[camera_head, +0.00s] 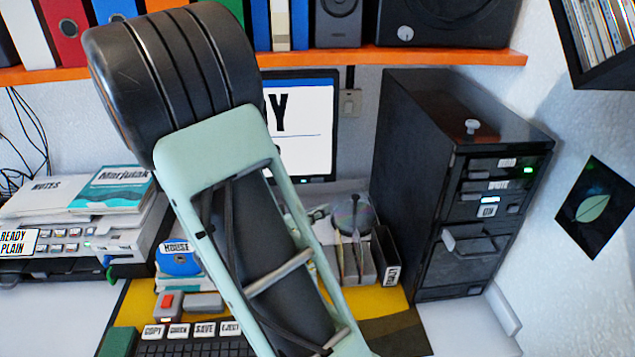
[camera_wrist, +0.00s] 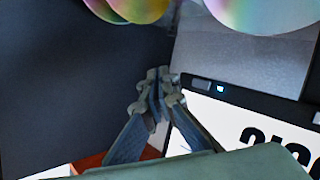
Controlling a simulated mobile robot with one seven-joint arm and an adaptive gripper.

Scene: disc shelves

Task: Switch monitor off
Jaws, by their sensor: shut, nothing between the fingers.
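The monitor (camera_head: 314,125) stands behind my arm in the head view, which hides its left part. Its screen is lit white with black lettering. In the wrist view, the monitor's dark bezel (camera_wrist: 260,101) runs across the right side, with a small grey button (camera_wrist: 202,84) and a lit blue-white light (camera_wrist: 220,88) beside it. My gripper (camera_wrist: 161,82) is shut and empty. Its fingertips appear just left of the button in the wrist view; I cannot tell whether they touch the bezel. I cannot make out the gripper clearly in the head view.
A black drawer cabinet (camera_head: 410,150) stands right of the monitor. An orange shelf (camera_head: 440,57) runs above. Shiny discs (camera_wrist: 265,12) show at the top of the wrist view. A holder (camera_head: 388,262), a keyboard (camera_head: 200,347) and a red-buttoned box (camera_head: 168,304) lie on the desk below.

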